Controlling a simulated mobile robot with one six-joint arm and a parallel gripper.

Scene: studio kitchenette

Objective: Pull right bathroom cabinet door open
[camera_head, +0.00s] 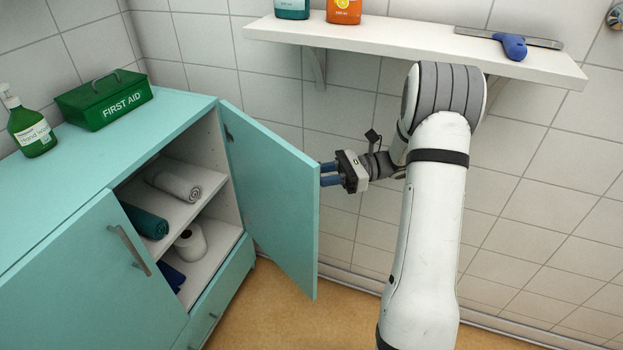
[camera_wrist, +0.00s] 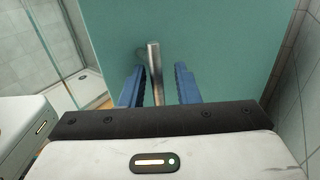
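The right cabinet door (camera_head: 272,190) is turquoise and stands wide open, swung out from the cabinet (camera_head: 75,185). My gripper (camera_head: 323,174) is at the door's outer face, near its free edge. In the wrist view, the door's metal bar handle (camera_wrist: 155,72) stands between the two blue fingers of my gripper (camera_wrist: 158,85). A gap shows on each side of the handle, so the fingers are open around it and not clamped. The handle is hidden behind the door in the head view.
The left door (camera_head: 105,275) is closed. Inside the cabinet are rolled towels (camera_head: 174,187) and a paper roll (camera_head: 190,242). A first aid box (camera_head: 104,99) and soap bottle (camera_head: 30,128) stand on top. A wall shelf (camera_head: 420,42) hangs above my arm; the tiled wall is close behind.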

